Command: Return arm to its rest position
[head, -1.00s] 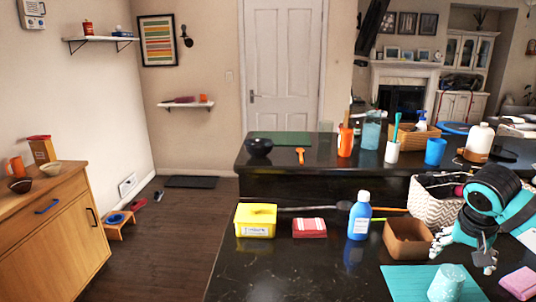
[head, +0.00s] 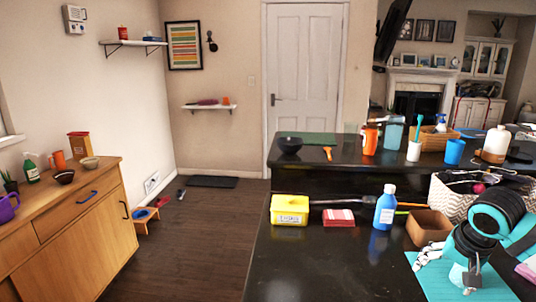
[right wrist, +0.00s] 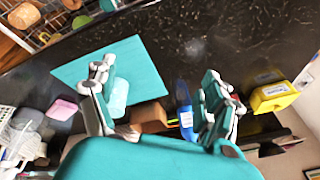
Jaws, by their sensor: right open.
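My right gripper (head: 468,281) is open and points down over the right part of the near dark counter, above the teal mat (head: 432,284). In the right wrist view the fingers of the right gripper (right wrist: 160,105) stand wide apart, with nothing gripped between them. A light teal cup-like object (right wrist: 118,97) is on the mat, close to the left finger in that view. In the head view my gripper overlaps it. My left gripper is not in view.
A brown box (head: 428,226), a blue bottle (head: 385,208), a red-and-white packet (head: 339,218) and a yellow tub (head: 289,210) stand on the counter. A patterned basket (head: 455,200) is behind my right arm. The counter's near left part is clear.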

